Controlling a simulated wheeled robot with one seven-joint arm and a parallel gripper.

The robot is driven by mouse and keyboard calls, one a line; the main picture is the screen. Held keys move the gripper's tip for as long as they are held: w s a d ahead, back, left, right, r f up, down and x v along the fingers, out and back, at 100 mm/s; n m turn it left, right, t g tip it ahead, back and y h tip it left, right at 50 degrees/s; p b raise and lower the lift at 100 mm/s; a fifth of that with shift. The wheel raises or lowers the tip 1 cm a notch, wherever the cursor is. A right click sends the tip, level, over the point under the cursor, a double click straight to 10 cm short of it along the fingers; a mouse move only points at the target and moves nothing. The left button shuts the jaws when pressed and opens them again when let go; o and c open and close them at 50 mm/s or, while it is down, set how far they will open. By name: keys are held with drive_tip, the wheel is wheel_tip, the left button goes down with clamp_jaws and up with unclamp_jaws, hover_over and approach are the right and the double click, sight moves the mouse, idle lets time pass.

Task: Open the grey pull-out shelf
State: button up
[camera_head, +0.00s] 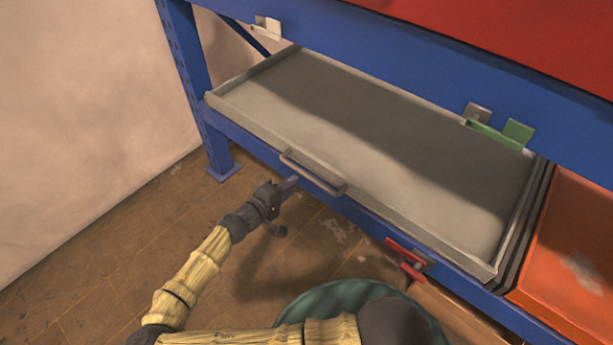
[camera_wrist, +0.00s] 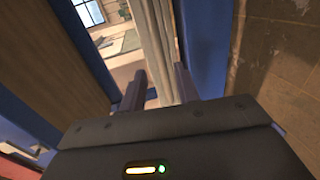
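The grey pull-out shelf (camera_head: 400,155) is a shallow, empty tray in the blue rack, with its front lip running along above the lower blue beam. A grey bar handle (camera_head: 313,173) sticks out from the middle of that lip. My gripper (camera_head: 290,184) is just below and beside the handle's left end; the head view does not show clearly whether they touch. In the wrist view my gripper's two fingers (camera_wrist: 157,88) stand apart, with a pale upright strip visible beyond the gap. I cannot make out the handle between them.
The blue rack's upper beam (camera_head: 430,70) crosses above the shelf, and a blue post (camera_head: 187,80) stands at its left. A red latch-like part (camera_head: 405,256) sits on the lower beam. An orange surface (camera_head: 570,255) adjoins at right. The floor (camera_head: 110,250) at left is clear.

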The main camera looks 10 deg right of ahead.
sight(305, 176)
drive_tip(key=b+x, duration=0.1)
drive_tip(key=x, duration=0.6)
drive_tip(key=shift+w+d, duration=0.25)
drive_tip(key=shift+d, duration=0.05)
clamp_jaws()
